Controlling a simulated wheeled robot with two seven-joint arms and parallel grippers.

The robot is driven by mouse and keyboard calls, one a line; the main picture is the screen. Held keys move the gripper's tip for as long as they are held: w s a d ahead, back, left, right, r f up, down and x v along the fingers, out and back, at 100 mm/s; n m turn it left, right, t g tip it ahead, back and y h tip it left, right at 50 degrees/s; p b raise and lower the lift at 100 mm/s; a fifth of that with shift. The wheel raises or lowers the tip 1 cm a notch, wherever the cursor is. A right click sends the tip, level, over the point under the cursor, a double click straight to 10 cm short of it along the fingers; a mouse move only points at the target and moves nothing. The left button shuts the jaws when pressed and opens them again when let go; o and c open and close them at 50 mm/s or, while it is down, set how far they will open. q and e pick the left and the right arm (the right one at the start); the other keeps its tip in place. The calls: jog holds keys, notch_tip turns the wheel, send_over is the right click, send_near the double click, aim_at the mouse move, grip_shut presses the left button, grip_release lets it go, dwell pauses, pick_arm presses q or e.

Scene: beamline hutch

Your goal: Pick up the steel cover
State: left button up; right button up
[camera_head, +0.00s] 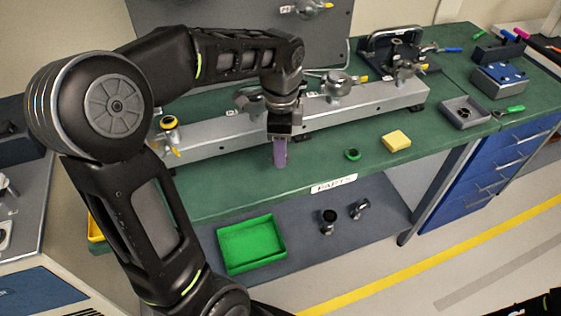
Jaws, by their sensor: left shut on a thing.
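My left gripper (280,136) points down over the green bench top, in front of the long grey rail (218,138). It is shut on a slim purple piece (280,155), which hangs upright below it. The fingers hide the top of this piece, and I cannot tell whether its lower end touches the bench. I cannot make out for sure which thing is the steel cover. My right gripper is not in view.
A green ring (352,154) and a yellow block (397,141) lie on the bench right of the gripper. A green tray (251,244) is on the lower shelf. Metal mounts (338,84) stand along the rail. A grey tray (465,112) is farther right.

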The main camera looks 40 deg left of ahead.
pick_arm(q)
jog(key=shift+r, duration=1.3)
jog(key=shift+w+d+r+p, duration=0.1)
jog(key=shift+w+d+p, duration=0.15)
jog(key=shift+w+p, duration=0.1)
jog(key=w+d+f+n+p, duration=0.1)
jog(key=w+d+n+p, duration=0.5)
jog(key=w+d+n, duration=0.3)
jog(key=d+n, duration=0.2)
jog(key=d, duration=0.1)
jog(key=shift+w+f+p, duration=0.2)
jog(key=shift+w+p, duration=0.1)
